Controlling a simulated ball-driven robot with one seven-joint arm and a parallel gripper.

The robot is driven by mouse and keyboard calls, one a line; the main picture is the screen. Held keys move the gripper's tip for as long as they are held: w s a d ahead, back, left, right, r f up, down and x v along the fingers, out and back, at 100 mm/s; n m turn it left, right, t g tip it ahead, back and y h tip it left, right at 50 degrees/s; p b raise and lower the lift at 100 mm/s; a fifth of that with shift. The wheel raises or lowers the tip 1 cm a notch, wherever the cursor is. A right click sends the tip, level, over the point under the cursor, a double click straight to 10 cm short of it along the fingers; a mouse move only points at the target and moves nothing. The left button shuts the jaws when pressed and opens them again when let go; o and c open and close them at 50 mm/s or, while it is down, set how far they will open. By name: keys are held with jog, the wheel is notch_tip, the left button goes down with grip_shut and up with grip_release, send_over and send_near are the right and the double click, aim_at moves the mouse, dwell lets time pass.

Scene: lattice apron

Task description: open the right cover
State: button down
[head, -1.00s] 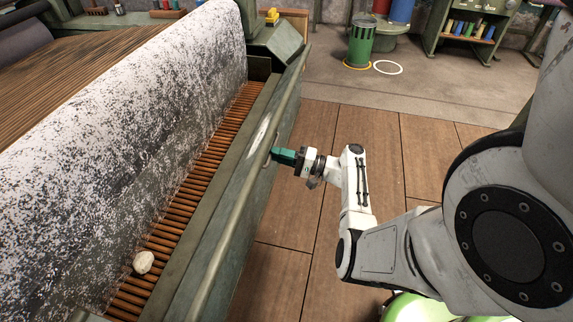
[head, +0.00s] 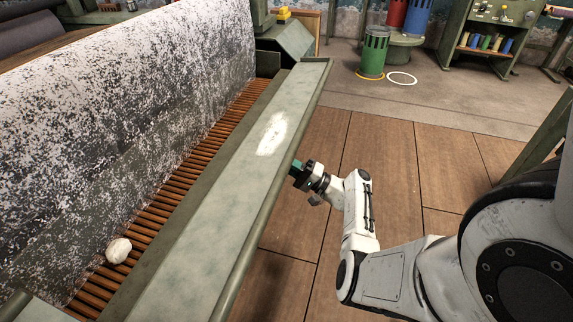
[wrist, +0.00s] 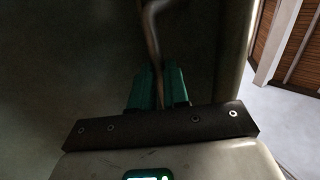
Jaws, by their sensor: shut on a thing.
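The cover (head: 225,180) is a long green-grey panel along the machine's near side, with a pale worn patch on its face. It leans outward, so its broad inner face shows in the head view. My gripper (head: 297,172) is at the cover's outer edge, with its teal fingers partly hidden behind that edge. In the wrist view my gripper (wrist: 158,88) has its teal fingers shut on a thin bent handle (wrist: 152,35). The dark outer side of the cover (wrist: 75,60) fills much of that view.
Brown slats (head: 185,180) run beside the cover, with a whitish lump (head: 118,250) on them. A speckled sheet (head: 120,110) rises behind. A green bin (head: 373,57) and a white ring (head: 401,78) are on the far floor. Wooden floor (head: 400,160) is clear beyond my arm.

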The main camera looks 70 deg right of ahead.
jog(key=shift+w+a+f+b, duration=0.1)
jog(key=shift+w+f+b, duration=0.1)
jog(key=shift+w+b, duration=0.2)
jog(key=c, duration=1.1)
grip_release()
jog(key=shift+f, duration=0.15)
jog(key=shift+s, duration=0.1)
jog(key=shift+s, duration=0.1)
jog(key=v, duration=1)
jog(key=shift+s+f, duration=0.15)
jog(key=shift+s, duration=0.1)
